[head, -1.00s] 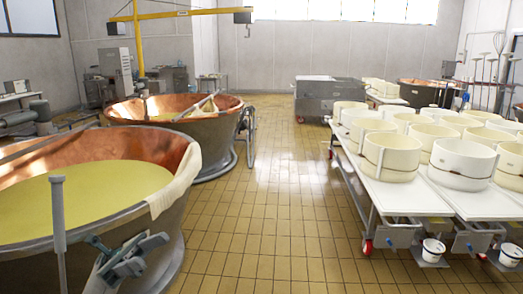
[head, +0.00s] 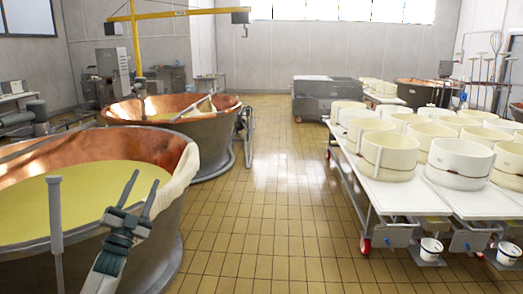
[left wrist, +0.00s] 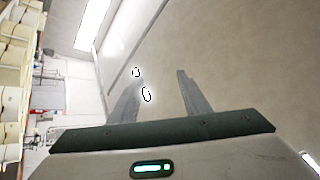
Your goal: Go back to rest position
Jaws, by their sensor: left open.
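My left gripper (head: 138,193) stands in front of the near copper vat (head: 100,140) in the head view, its two fingers pointing up and spread apart. Nothing is between the fingers. In the left wrist view the gripper (left wrist: 158,92) is also open and empty, with bare wall and ceiling area behind it. The near vat holds yellow-green liquid, and a pale cloth hangs over its right rim. My right gripper is in neither view.
A second copper vat (head: 175,125) stands behind the near one. A grey upright post (head: 56,230) rises at the lower left. White tables (head: 385,190) with several round white moulds (head: 390,155) stand on the right. The tiled floor (head: 275,210) between is clear.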

